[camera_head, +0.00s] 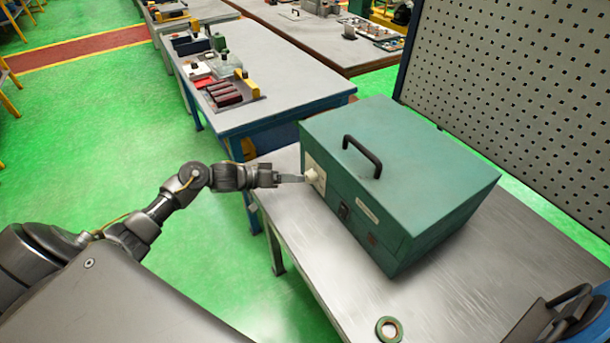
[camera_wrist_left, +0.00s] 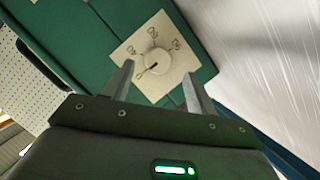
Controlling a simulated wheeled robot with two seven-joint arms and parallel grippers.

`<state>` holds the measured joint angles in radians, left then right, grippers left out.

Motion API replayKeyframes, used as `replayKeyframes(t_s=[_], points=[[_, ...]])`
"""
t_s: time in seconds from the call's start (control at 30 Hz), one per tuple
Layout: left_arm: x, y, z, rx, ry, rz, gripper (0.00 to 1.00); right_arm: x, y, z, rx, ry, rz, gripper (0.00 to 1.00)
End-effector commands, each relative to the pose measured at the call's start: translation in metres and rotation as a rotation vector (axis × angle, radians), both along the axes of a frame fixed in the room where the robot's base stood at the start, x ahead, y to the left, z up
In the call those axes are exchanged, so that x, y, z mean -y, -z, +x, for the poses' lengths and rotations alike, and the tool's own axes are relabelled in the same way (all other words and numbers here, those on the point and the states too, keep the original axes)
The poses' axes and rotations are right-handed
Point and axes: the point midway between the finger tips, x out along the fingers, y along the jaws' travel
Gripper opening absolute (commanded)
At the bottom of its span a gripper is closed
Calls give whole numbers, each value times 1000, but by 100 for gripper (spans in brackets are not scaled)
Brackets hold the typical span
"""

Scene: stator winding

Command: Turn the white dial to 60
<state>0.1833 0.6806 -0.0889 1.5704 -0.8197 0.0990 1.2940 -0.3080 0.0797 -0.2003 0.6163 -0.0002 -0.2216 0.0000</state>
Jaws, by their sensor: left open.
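The white dial (camera_head: 311,176) sits on a pale plate on the left face of a green box (camera_head: 400,150), which stands on a metal table. In the left wrist view the dial (camera_wrist_left: 155,62) is round, with a dark pointer line toward the lower left; the marks around it are too small to read surely. My left gripper (camera_head: 292,179) is in front of the dial. In the left wrist view its two fingers (camera_wrist_left: 158,84) are apart, one on each side of the dial's lower part; I cannot tell whether they touch it. My right gripper is not seen.
The box has a black handle (camera_head: 362,156) on top and a black switch (camera_head: 343,211) on its front. A green tape roll (camera_head: 389,329) lies at the table's near edge. A pegboard (camera_head: 520,90) stands behind. Another workbench (camera_head: 270,85) with parts is at the back left.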

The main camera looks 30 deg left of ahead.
Motion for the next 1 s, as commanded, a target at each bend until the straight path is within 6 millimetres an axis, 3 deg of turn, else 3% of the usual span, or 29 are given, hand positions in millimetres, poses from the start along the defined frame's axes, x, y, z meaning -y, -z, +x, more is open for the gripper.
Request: replayKeyframes(t_s=[0.2, 0.67, 1.0], points=[[23, 8, 23, 0, 1, -2, 57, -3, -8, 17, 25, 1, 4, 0], [32, 13, 31, 1, 3, 1, 57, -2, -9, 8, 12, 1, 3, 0], [31, 13, 31, 0, 3, 2, 13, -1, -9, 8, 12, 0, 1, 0]])
